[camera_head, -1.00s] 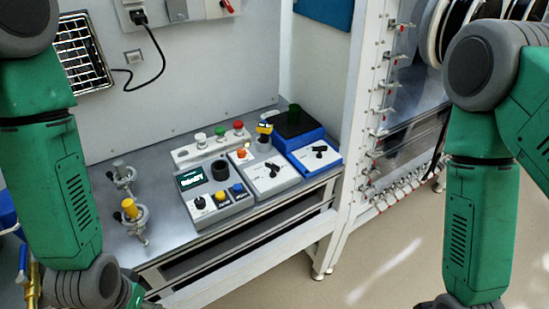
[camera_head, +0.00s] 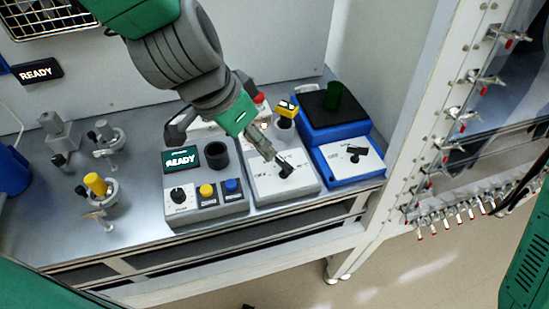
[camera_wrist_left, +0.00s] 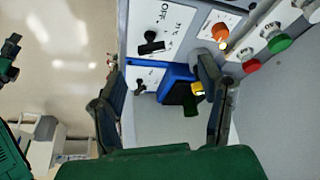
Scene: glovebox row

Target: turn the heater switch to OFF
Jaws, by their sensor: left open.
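A pale box (camera_head: 262,185) in the middle of the bench carries a black rotary switch (camera_head: 285,168). In the left wrist view this switch (camera_wrist_left: 150,45) sits beside the word OFF, on a panel with an orange lamp (camera_wrist_left: 220,31). The name on the panel is too small to read, and I cannot tell which position the handle marks. My left gripper (camera_head: 238,114) is above the bench by this box, partly covering its back. In the left wrist view its two fingers (camera_wrist_left: 160,70) are spread, with nothing between them in their grasp. My right gripper is out of view.
A blue unit (camera_head: 355,172) with a similar black handle and a green beaker (camera_head: 333,95) stands to the right. A grey READY box (camera_head: 207,207) with knobs stands to the left. Clamps and a yellow-topped fitting (camera_head: 96,184) are further left. A valve-lined frame (camera_head: 440,130) bounds the right.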

